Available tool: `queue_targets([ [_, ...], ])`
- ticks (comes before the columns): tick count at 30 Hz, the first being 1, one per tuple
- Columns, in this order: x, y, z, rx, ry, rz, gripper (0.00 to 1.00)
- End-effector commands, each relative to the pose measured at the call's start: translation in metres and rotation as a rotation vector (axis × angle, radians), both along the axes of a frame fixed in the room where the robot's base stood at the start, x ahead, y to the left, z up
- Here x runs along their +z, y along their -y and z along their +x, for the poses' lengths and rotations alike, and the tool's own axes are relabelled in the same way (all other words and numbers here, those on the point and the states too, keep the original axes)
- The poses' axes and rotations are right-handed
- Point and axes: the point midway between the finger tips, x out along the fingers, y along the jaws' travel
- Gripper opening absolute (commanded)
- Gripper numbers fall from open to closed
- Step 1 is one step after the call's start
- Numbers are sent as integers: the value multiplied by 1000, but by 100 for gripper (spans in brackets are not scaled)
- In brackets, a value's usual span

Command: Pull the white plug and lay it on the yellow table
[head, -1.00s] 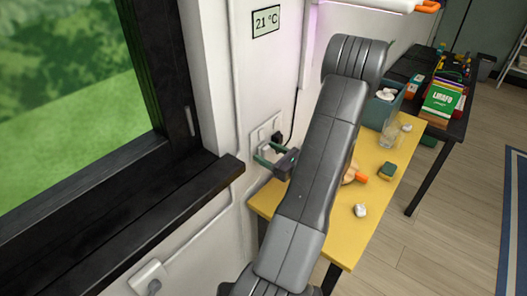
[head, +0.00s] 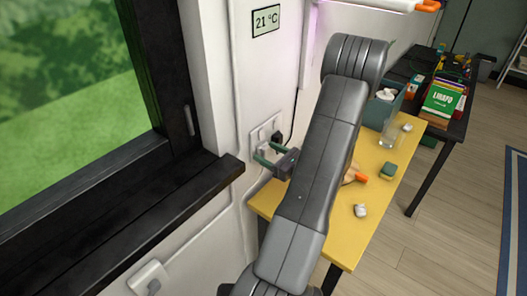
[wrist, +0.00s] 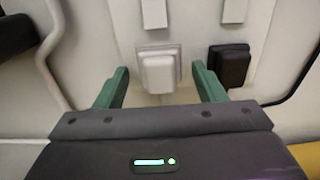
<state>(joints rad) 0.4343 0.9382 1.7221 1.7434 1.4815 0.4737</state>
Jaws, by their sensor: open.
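The white plug (wrist: 158,73) sits in a wall outlet in the wrist view, below a white rocker switch. My gripper (wrist: 160,88) is open, with its green fingertips on either side of the plug's lower part and gaps visible on both sides. In the head view my gripper (head: 266,153) is at the wall outlet plate (head: 255,131), and the white plug is hard to make out there. The yellow table (head: 262,200) stands below and to the right of the outlet, partly hidden by my arm.
A black plug (wrist: 229,66) with a dark cable sits just right of the white plug. The dark window sill (head: 150,215) juts out at left.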

Motion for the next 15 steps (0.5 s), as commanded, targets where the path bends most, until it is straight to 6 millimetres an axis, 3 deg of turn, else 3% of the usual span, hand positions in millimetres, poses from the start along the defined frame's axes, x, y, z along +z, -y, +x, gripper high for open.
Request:
queue_targets([
  [10,0,0,0,0,0,0,64],
  [15,0,0,0,0,0,0,30],
])
